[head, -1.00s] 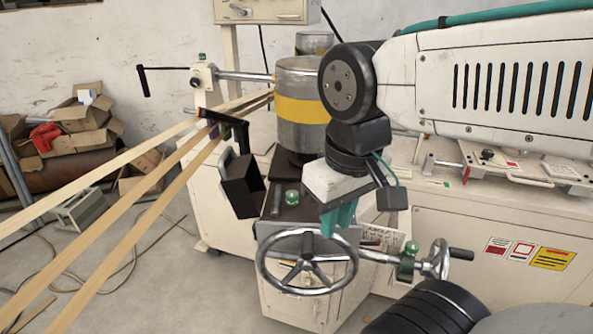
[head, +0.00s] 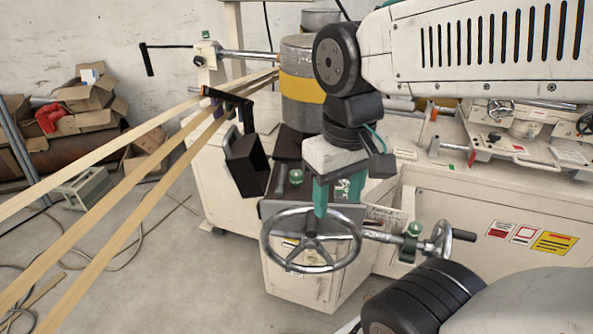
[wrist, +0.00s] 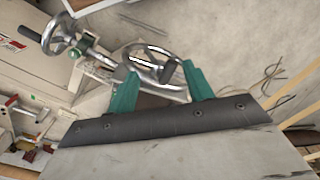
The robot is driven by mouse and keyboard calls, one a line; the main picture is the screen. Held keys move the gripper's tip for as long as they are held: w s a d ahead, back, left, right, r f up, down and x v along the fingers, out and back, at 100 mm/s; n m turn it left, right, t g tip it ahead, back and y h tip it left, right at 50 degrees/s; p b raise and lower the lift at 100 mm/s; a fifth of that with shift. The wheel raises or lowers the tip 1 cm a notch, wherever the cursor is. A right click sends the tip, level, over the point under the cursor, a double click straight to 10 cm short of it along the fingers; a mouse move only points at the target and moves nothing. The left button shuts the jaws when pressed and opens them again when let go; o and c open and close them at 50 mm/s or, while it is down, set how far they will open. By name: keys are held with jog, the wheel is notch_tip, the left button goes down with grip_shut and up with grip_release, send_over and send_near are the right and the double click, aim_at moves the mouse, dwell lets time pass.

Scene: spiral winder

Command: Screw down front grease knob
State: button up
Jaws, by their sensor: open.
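Green knobs show in the head view. One (head: 414,229) sits on a bracket of the handwheel shaft, right of the large handwheel. Another (head: 296,177) stands on the grey box top, left of my gripper. I cannot tell which is the front grease knob. My gripper (head: 337,207) points down with teal fingers apart and empty, above the back right of the large handwheel (head: 290,267). In the wrist view my gripper (wrist: 160,68) is open, with the handwheel behind its fingers. The shaft knob (wrist: 75,54) shows to the left, clear of the fingers.
A small crank wheel (head: 441,239) with a black handle ends the shaft at right. A black angled box (head: 246,165) and wooden strips (head: 120,205) are at left. The white machine cabinet (head: 470,215) stands behind. Floor at lower left is mostly open.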

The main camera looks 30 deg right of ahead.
jog(key=w+d+f+n+g, duration=0.1)
jog(key=w+d+f+n, duration=0.15)
jog(key=w, duration=0.55)
jog(key=n, duration=1.3)
send_over(296, 172)
jog(key=f, duration=0.3)
jog(key=shift+s+t, duration=0.25)
jog(key=shift+t, duration=0.05)
jog(key=shift+w+r+n, duration=0.2)
jog(key=shift+n, duration=0.95)
jog(key=shift+f, duration=0.55)
notch_tip(296, 172, down, 7)
jog(key=shift+r, duration=0.1)
jog(key=c, duration=1)
